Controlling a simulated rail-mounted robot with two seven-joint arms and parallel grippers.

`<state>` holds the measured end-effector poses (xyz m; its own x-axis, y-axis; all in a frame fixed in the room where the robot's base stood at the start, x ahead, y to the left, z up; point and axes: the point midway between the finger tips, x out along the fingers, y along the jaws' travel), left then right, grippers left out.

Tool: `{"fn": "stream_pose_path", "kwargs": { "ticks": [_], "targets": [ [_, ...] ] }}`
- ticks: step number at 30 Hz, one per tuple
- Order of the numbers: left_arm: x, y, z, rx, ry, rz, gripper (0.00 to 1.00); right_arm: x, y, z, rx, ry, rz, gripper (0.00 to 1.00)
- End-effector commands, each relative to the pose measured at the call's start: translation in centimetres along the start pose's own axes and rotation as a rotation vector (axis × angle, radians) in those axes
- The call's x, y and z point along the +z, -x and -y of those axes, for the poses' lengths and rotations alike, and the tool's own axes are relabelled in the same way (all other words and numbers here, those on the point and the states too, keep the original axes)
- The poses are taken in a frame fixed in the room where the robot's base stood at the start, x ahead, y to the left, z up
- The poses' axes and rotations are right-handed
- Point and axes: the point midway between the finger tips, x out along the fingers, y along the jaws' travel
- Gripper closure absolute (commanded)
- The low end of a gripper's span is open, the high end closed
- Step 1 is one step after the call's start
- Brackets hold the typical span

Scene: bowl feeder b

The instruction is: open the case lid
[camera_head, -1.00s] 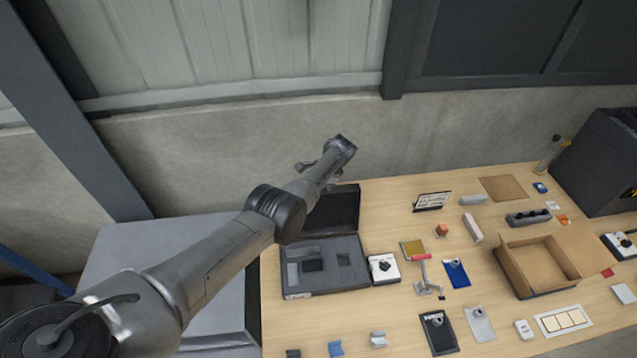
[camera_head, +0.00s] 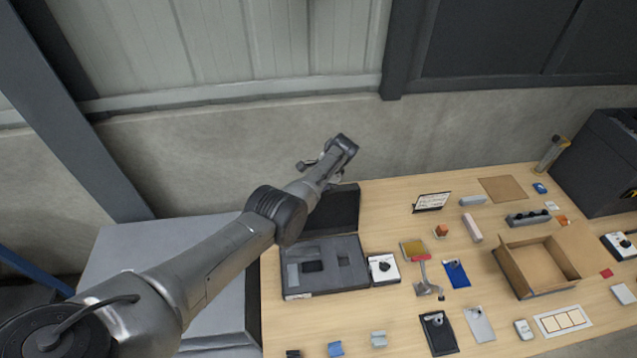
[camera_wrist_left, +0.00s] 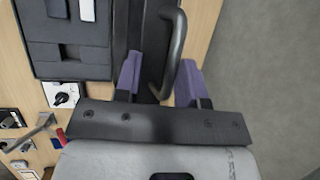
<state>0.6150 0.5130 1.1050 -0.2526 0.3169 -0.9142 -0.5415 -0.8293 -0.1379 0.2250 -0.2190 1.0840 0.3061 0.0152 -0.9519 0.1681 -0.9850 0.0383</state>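The dark grey case (camera_head: 355,271) lies on the left part of the table. Its lid (camera_head: 341,212) stands raised at the back, partly hidden by my left arm, and the compartments inside show. In the left wrist view the case body (camera_wrist_left: 88,62) is at the upper left, beside the dark lid with its curved black handle (camera_wrist_left: 179,45). My left gripper (camera_wrist_left: 160,80) is at the lid's edge, its two purple fingers apart, with the handle's lower end between them. I see no clear contact. My right gripper is not in view.
A white box with a black knob (camera_head: 384,268) stands against the case's right side. Small parts, plates and an open cardboard box (camera_head: 540,262) cover the table to the right. A concrete wall (camera_head: 240,150) rises behind the table.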

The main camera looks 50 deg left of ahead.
Motion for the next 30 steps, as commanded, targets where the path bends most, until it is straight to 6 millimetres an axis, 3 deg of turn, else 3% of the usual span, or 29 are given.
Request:
{"fn": "stream_pose_path", "kwargs": {
  "ticks": [7, 15, 22, 30],
  "targets": [
    [0.0, 5.0, 0.1, -0.003, 0.0, -0.003, 0.63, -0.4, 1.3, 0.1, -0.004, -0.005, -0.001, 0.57],
    [-0.1, 9.7, 0.0, -0.002, 0.0, -0.004, 0.63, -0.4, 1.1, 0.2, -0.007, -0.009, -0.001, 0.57],
    [-0.1, 12.1, 0.0, -0.001, -0.001, -0.002, 0.63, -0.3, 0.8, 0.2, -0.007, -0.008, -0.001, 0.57],
    [0.0, 12.9, 0.0, 0.0, -0.001, -0.001, 0.63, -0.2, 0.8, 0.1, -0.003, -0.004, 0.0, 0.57]
  ]
}}
